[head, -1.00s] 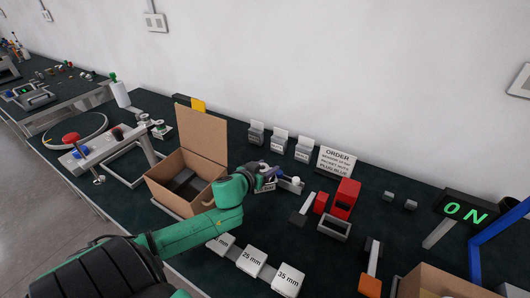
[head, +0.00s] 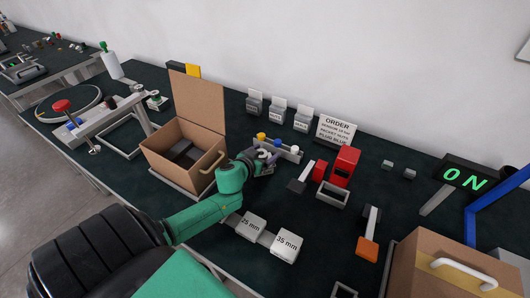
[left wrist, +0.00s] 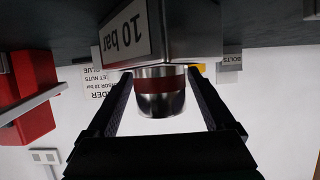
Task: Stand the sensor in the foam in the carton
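The sensor (left wrist: 160,92), a silvery cylinder with a dark red band, sticks out of a grey block labelled 10 bar (left wrist: 128,32) in the left wrist view. My left gripper (left wrist: 160,78) has its fingers on either side of the sensor, with narrow gaps seeming to show, so it looks open. In the head view, my left gripper (head: 264,155) is at the rack (head: 290,154) and hides the sensor. The open carton (head: 165,160) stands left of it, with dark foam (head: 182,151) inside. My right gripper is out of view.
Yellow, blue and white caps show on the rack. A red bin (head: 344,166) and an order sign (head: 335,130) stand to its right. Blocks marked 25 mm (head: 250,227) and 35 mm (head: 287,245) lie at the front. A brown box (head: 450,270) is at lower right.

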